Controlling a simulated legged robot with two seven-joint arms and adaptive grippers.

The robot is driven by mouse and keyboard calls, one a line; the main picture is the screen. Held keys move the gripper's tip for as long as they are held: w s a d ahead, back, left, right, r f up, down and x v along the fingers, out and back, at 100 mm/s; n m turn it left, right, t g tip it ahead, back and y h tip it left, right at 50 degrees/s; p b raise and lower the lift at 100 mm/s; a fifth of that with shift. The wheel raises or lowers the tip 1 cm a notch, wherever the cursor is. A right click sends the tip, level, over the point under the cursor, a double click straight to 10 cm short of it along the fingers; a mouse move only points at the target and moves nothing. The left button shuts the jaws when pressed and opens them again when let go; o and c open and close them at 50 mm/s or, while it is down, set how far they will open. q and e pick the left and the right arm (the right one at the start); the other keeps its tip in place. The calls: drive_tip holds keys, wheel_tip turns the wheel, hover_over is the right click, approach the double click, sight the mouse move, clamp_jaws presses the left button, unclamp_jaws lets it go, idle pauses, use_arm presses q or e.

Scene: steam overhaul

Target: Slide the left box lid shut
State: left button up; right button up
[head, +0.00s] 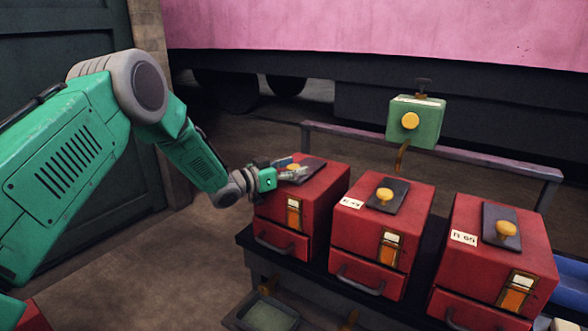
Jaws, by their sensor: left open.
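The left box (297,213) is red and stands at the left end of a row on a dark bench. Its dark lid (312,165) lies on the top face, partly hidden by my left gripper. A yellow knob shows in part among the fingers. My left gripper (285,175) is open at the top of this box, close to the lid and knob. I cannot tell whether the fingers touch the knob. My right gripper is not in view.
A middle red box (360,238) and a right red box (477,274) stand beside it, each with a dark lid and yellow knob. A green box (413,122) with a yellow knob rises behind them. A rail (440,154) runs behind the bench. A tray (266,312) sits low in front.

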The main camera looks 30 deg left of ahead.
use_arm(q)
drive_tip(key=v, duration=1.2)
drive_tip(key=shift+f, duration=0.15)
drive_tip(key=s+d+f+n+g+y, duration=0.25)
drive_tip(key=s+d+f, duration=0.4)
drive_tip(key=f, duration=0.45)
drive_tip(key=s+d+f+n+g+y, duration=0.2)
drive_tip(key=s+d+f+g, duration=0.25)
drive_tip(key=s+f, duration=0.4)
drive_tip(key=s+d+f+g+y, duration=0.1)
drive_tip(key=s+f+g, duration=0.3)
drive_tip(key=s, duration=0.9)
drive_tip(key=s+d+f+g+y, duration=0.2)
drive_tip(key=s+f+g, duration=0.2)
drive_tip(key=s, duration=0.9)
wheel_tip(320, 180, down, 2)
drive_tip(key=shift+d+f+y, duration=0.1)
drive_tip(key=shift+d+y, duration=0.1)
drive_tip(key=shift+y, duration=0.15)
drive_tip(key=shift+w, duration=0.1)
